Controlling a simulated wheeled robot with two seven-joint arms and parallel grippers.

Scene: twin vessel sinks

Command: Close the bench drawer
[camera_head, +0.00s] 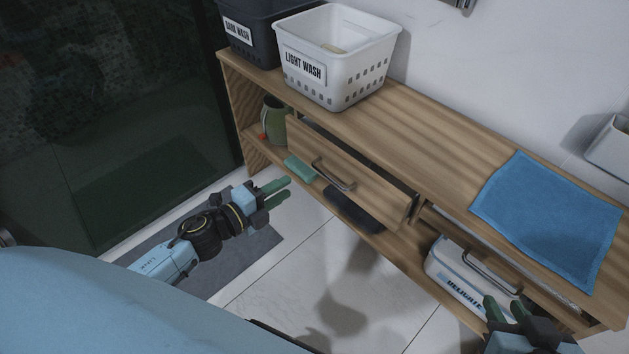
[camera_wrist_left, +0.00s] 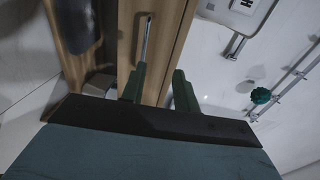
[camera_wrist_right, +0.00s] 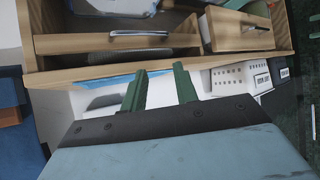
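The wooden bench (camera_head: 430,130) has a left drawer (camera_head: 375,190) whose front stands out from the bench, with a dark gap along its top. Its bar handle (camera_head: 333,175) faces the room. The protruding drawer also shows in the right wrist view (camera_wrist_right: 235,42). My left gripper (camera_head: 279,194) is open and empty, in front of and left of the handle, apart from the drawer in the head view. My right gripper (camera_head: 507,308) is open and empty at the lower right, near the right drawer's handle (camera_head: 490,272). That drawer looks flush in the right wrist view (camera_wrist_right: 110,43).
A white LIGHT WASH basket (camera_head: 335,75) and a dark basket (camera_head: 250,35) stand on top, with a blue towel (camera_head: 550,215) at right. Floor in front is clear.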

